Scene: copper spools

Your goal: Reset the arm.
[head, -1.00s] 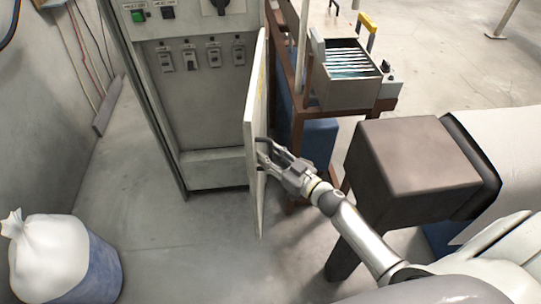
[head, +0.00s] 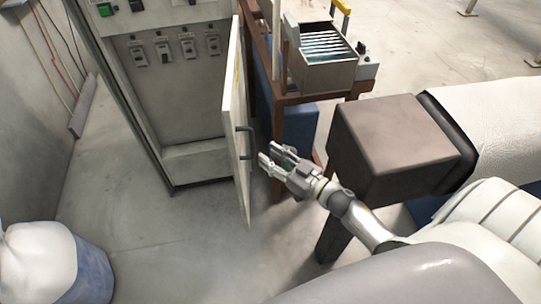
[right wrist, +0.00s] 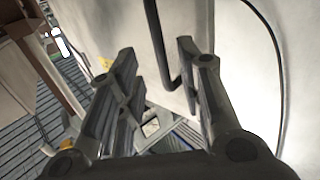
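My right gripper (head: 267,153) is open and empty, just right of the open door (head: 236,130) of a grey electrical cabinet (head: 172,100). The door's dark bar handle (head: 245,142) is a short way left of the fingertips, with a gap visible. In the right wrist view, my right gripper (right wrist: 158,58) has its fingers spread apart, and the dark handle (right wrist: 156,40) shows between and beyond them. My left gripper is not in view.
A brown metal stand (head: 300,98) with a grey box machine (head: 322,60) is behind the gripper. A brown block-shaped thing (head: 395,140) stands close right of the arm. A white sack (head: 35,255) sits in a blue bin (head: 90,275) at lower left. Floor before the cabinet is clear.

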